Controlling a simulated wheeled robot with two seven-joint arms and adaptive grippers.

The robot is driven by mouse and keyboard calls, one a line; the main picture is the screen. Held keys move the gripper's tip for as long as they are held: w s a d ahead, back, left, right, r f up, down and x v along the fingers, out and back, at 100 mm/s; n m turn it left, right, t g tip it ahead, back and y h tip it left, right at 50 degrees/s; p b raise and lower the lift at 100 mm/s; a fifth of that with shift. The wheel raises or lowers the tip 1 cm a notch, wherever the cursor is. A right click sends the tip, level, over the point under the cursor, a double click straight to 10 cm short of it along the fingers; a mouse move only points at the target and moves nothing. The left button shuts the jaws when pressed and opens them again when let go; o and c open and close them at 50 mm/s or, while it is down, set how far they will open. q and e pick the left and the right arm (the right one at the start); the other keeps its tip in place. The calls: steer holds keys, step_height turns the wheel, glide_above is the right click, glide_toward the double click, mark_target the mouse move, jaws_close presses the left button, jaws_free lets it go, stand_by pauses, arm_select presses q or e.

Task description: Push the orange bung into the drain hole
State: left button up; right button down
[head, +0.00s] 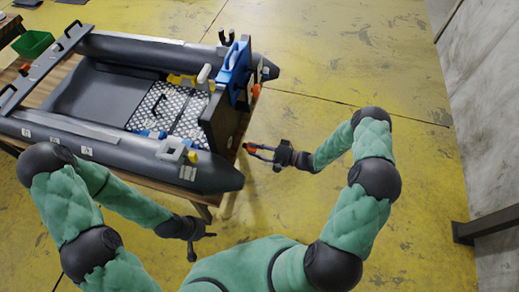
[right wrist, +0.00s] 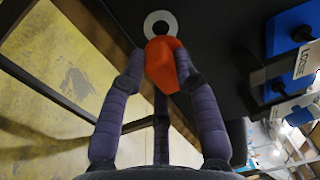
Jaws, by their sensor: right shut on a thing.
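The orange bung (right wrist: 162,66) is held between the fingers of my right gripper (right wrist: 158,72). In the right wrist view its upper end overlaps the lower edge of the white ring (right wrist: 149,17) around the dark drain hole (right wrist: 160,27). I cannot tell whether they touch; the hole's middle stays visible. In the head view the bung (head: 249,147) and right gripper (head: 253,149) are beside the transom (head: 224,118), and the hole is hidden. My left gripper (head: 204,246) is low in front of the boat (head: 122,158), with its fingers apart and empty.
The boat lies on a wooden table (head: 202,212). A blue clamp-like part (head: 236,68) sits on the transom, with an orange piece (head: 255,91) near it. A green bin (head: 33,44) stands at the far left. The yellow floor right of the boat is clear.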

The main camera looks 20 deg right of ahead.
mark_target(245, 146)
steer(key=shift+x, duration=2.4)
steer(key=shift+f, duration=0.1)
steer(key=shift+h+p, duration=0.3)
steer(key=shift+p, duration=0.1)
steer(key=shift+x, duration=1.05)
steer(key=c, duration=0.9)
jaws_free()
steer(key=shift+o, duration=0.2)
steer(key=shift+s+d, duration=0.1)
steer(key=v, duration=1.1)
steer(key=shift+s+d, duration=0.2)
steer(key=shift+d, duration=0.15)
